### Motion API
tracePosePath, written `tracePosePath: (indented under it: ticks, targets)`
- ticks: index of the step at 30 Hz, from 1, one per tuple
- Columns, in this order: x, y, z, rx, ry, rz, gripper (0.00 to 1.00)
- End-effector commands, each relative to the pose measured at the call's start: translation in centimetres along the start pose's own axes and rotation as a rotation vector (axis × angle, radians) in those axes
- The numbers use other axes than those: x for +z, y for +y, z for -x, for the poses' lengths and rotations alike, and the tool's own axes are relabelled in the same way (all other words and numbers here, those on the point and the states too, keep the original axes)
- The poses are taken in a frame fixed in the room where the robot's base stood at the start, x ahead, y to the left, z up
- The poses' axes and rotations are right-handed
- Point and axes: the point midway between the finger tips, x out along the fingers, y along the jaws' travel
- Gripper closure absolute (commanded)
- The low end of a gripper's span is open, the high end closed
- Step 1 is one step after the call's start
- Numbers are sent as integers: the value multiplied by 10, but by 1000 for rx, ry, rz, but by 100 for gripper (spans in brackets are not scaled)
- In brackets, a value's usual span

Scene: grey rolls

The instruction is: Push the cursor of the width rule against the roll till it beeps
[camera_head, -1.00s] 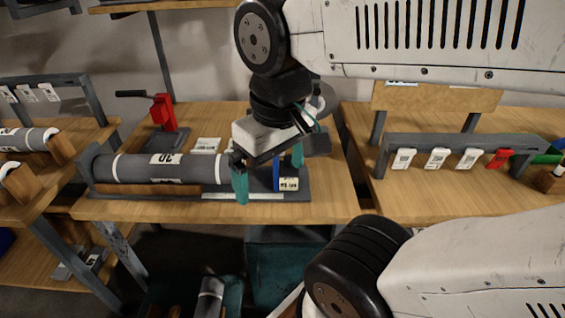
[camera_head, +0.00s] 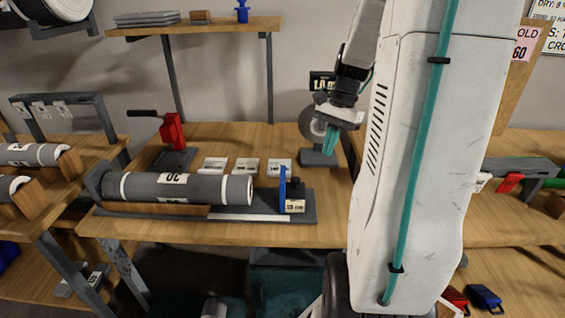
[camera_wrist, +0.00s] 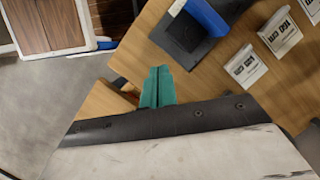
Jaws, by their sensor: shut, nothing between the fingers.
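The grey roll (camera_head: 150,187) lies along the width rule (camera_head: 250,217) on the middle bench, its left end near the rule's upright end plate. The blue cursor (camera_head: 282,186), with a small labelled box (camera_head: 295,199) beside it, stands upright to the right of the roll. A gap shows between the roll's right end and the cursor. My gripper (camera_head: 330,143) is shut and empty, above and right of the cursor, apart from it. Its teal fingers (camera_wrist: 157,86) are together in the wrist view, where a blue plate (camera_wrist: 208,14), apparently the cursor, shows at the top.
Several white width blocks (camera_head: 247,166) stand behind the roll, and a red lever device (camera_head: 172,133) is at the back left. A grey stand with a disc (camera_head: 317,150) is behind my gripper. The bench front, right of the rule, is clear.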

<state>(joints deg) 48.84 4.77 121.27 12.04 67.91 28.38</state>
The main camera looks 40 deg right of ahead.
Motion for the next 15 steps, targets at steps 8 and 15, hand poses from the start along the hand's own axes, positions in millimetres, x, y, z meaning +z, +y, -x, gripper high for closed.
tracePosePath:
  ticks: [8,15]
  targets:
    - [-48,-27,17,-104,-7,-377,100]
    - [-47,-28,2,-102,-12,-422,100]
